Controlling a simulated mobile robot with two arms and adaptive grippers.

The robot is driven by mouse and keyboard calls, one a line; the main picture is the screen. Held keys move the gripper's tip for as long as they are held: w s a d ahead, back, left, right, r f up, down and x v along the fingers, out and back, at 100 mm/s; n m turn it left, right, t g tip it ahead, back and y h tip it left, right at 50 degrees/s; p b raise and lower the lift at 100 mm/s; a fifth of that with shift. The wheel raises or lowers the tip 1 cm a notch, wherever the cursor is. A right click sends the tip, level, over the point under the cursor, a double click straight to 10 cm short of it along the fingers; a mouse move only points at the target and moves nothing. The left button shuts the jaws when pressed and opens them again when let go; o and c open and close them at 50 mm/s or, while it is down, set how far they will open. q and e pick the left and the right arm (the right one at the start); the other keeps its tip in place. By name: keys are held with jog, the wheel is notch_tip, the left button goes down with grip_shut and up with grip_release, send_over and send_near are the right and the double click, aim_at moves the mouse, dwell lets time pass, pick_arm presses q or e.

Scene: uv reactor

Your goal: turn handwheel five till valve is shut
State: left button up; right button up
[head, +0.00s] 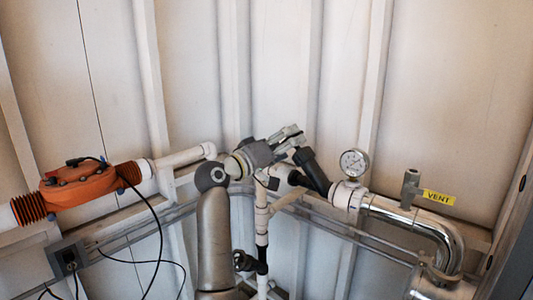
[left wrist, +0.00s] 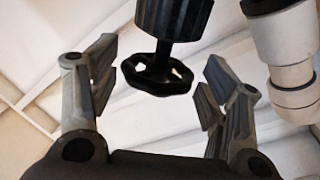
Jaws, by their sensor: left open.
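A black lobed handwheel (left wrist: 157,75) hangs below a ribbed black collar (left wrist: 174,18) in the left wrist view. No number shows on it. My left gripper (left wrist: 158,88) is open, with one finger on each side of the wheel and a visible gap to both. The wheel appears apart from the fingers and ahead of the palm. In the head view my left gripper (head: 291,138) is beside a slanted black fitting (head: 312,170); the handwheel there is hidden or too small to tell. My right gripper is not in view.
A white pipe (left wrist: 286,45) runs close to the right finger in the left wrist view. The head view shows a pressure gauge (head: 354,162), a shiny bent pipe (head: 420,222) with a VENT label (head: 438,197), an orange housing (head: 80,187) and a dark knob (head: 244,261) low down.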

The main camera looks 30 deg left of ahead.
pick_arm(q)
jog(key=v, duration=0.9)
jog(key=shift+s, duration=0.3)
jog(key=shift+o, duration=0.2)
